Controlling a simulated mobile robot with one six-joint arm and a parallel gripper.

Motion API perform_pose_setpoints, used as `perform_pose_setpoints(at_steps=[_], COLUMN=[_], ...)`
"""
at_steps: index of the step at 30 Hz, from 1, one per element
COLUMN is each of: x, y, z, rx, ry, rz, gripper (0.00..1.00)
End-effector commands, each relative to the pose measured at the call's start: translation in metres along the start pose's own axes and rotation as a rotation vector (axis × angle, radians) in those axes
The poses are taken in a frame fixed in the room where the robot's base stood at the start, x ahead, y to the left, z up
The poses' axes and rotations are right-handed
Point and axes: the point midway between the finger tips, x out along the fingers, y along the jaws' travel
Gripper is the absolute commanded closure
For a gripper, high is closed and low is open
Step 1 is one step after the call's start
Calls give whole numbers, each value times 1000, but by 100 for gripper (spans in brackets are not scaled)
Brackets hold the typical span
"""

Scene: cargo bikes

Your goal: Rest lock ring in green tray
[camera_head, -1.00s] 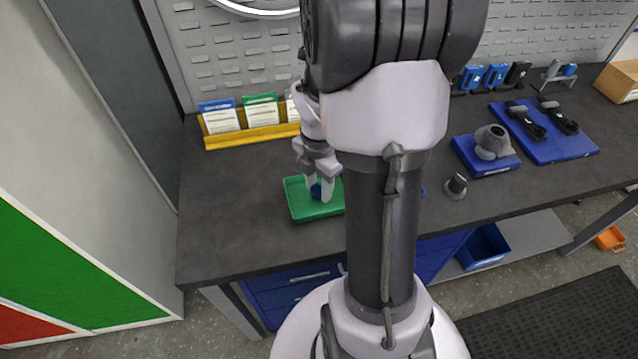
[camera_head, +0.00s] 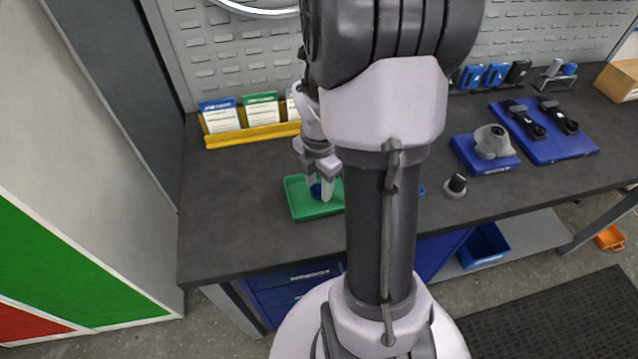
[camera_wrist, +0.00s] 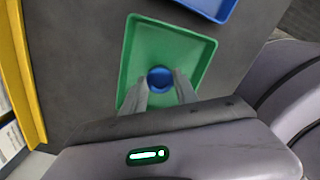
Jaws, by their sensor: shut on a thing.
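The green tray (camera_head: 302,204) lies on the dark workbench, left of my arm in the head view, and its right part is hidden behind my arm. It also shows in the wrist view (camera_wrist: 190,48). The lock ring (camera_wrist: 160,78) is blue and round. My gripper (camera_head: 320,196) points down over the tray and is shut on the ring, which shows between the fingertips (camera_wrist: 166,88). The ring is within the tray's outline. I cannot tell whether it touches the tray floor.
A yellow rack (camera_head: 255,136) with cards stands behind the tray. A blue tray edge (camera_wrist: 212,8) shows near the green tray. A small dark-topped cylinder (camera_head: 456,186), a blue block with a grey part (camera_head: 490,145) and a blue board (camera_head: 560,145) lie right. The bench left of the tray is clear.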

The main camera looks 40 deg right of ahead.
Motion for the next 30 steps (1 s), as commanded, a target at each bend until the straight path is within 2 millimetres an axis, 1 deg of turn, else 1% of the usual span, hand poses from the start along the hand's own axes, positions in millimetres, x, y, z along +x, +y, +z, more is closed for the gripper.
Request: perform_pose_setpoints(at_steps=[30], x=[11], y=[0], z=[0], rx=[0], ry=[0], rz=[0], gripper=[100])
